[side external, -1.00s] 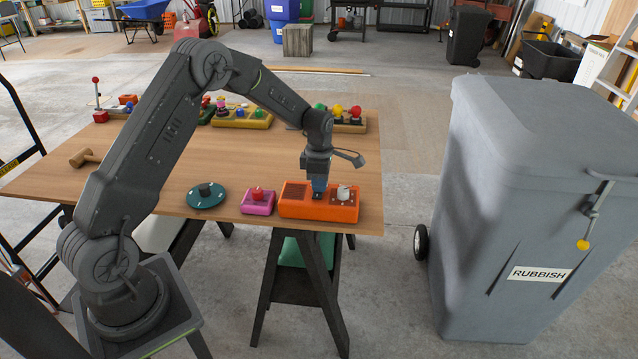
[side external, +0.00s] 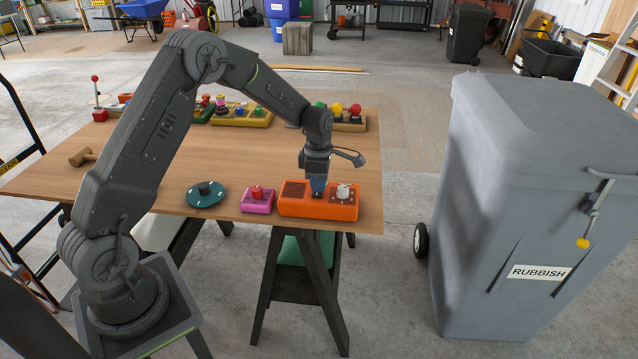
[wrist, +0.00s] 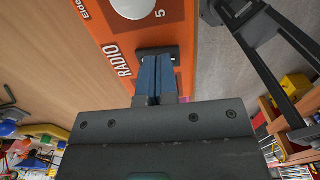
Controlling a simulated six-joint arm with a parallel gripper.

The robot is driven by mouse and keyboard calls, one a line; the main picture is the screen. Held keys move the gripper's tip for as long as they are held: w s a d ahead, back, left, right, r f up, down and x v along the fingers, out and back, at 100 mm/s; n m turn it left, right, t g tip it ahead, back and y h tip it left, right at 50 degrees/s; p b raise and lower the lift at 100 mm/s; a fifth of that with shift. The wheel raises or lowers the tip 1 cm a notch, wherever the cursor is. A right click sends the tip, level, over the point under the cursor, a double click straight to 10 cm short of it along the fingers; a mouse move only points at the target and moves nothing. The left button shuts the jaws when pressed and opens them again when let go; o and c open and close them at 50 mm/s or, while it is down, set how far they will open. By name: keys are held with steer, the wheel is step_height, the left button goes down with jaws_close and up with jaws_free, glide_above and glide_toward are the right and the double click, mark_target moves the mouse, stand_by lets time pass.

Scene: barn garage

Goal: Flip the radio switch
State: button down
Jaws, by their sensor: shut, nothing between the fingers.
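The orange radio (side external: 290,211) lies near the front edge of the wooden table, with a white knob (side external: 343,191) on its right part and a dark speaker panel on its left. In the wrist view the radio (wrist: 112,22) shows the word RADIO beside a dark switch plate (wrist: 148,52). My gripper (side external: 317,193) points down at the middle of the radio. In the wrist view its shut blue fingers (wrist: 155,68) reach the dark plate and hold nothing. The fingers hide most of the switch, so its position cannot be told.
A pink box with a red button (side external: 257,200) sits just left of the radio, and a teal disc with a dark knob (side external: 205,194) lies farther left. A wooden mallet (side external: 83,157) and several toy boards stand farther back. The table middle is clear.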

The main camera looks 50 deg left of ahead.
step_height(320, 180, up, 13)
steer(key=s+d+r+m+t, duration=0.2)
steer(key=s+d+r+m, duration=0.2)
steer(key=r+m, duration=0.2)
steer(key=s+d+r+m+t, duration=0.1)
steer(key=s+d+m, duration=0.4)
steer(key=s+m, duration=0.5)
steer(key=s+d+r+m+t, duration=0.2)
steer(key=s+d+m, duration=0.3)
steer(key=s+m, duration=0.6)
steer(key=shift+s+r+t, duration=0.25)
steer(key=shift+s+t, duration=0.15)
steer(key=shift+s, duration=0.9)
steer(key=shift+d, duration=0.1)
